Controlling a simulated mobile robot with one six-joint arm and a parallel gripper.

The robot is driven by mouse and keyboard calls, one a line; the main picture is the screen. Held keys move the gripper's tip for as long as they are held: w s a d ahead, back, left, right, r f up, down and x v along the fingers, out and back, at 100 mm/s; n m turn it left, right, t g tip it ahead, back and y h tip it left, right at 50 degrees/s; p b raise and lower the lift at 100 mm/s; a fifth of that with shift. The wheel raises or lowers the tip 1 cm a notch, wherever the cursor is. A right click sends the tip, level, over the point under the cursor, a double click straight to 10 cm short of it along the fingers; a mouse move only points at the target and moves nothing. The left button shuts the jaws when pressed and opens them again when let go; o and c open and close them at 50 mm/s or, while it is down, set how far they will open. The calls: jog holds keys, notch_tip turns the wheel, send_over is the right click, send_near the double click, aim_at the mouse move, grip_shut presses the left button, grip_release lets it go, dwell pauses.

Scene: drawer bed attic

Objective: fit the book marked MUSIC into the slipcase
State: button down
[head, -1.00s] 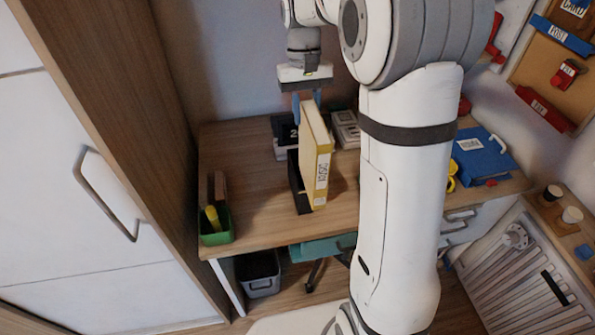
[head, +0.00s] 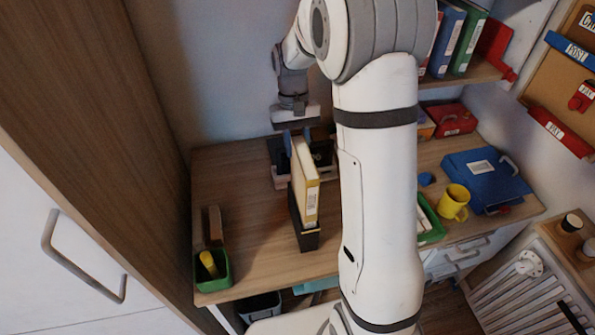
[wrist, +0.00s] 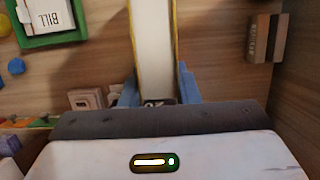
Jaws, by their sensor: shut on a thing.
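The yellow book (head: 305,180) is upright, with a pale label on its spine too small to read now. My gripper (head: 298,137) is shut on the top of its far end, blue fingers on either side. In the wrist view the book (wrist: 154,45) shows white page edges between yellow covers, and my gripper (wrist: 158,90) straddles it. The black slipcase (head: 308,241) stands on the desk directly beneath the book, its wall showing left of and below the spine. The book's lower end meets the slipcase in the picture; I cannot tell how far inside it is.
A green pencil holder (head: 213,277) stands at the desk's front left. Right of my arm are a green tray (head: 431,232), a yellow mug (head: 453,203) and a blue case (head: 484,178). Dark desk items (head: 277,172) stand behind the slipcase. The desk's left middle is clear.

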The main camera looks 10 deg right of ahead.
notch_tip(320, 180, down, 9)
jog(key=shift+a+r+p, duration=0.1)
jog(key=shift+r+p, duration=0.05)
jog(key=shift+p, duration=0.15)
jog(key=c, duration=1.1)
grip_release()
jog(key=shift+s, duration=0.1)
jog(key=b+v, duration=0.2)
jog(key=v, duration=1)
jog(key=s+r+t, duration=0.1)
jog(key=s+r, duration=0.1)
jog(key=s, duration=0.1)
jog(key=s+r, duration=0.2)
jog(key=s, duration=0.1)
jog(key=s+r+t, duration=0.1)
jog(key=s+r, duration=0.1)
jog(key=s, duration=0.2)
jog(key=shift+r+t, duration=0.15)
jog(key=shift+t, duration=0.15)
jog(key=s+t, duration=0.1)
jog(key=s, duration=0.3)
jog(key=s+t, duration=0.1)
jog(key=s, duration=0.4)
jog(key=s+t, duration=0.1)
jog(key=s, duration=0.4)
jog(key=shift+d+f, duration=0.3)
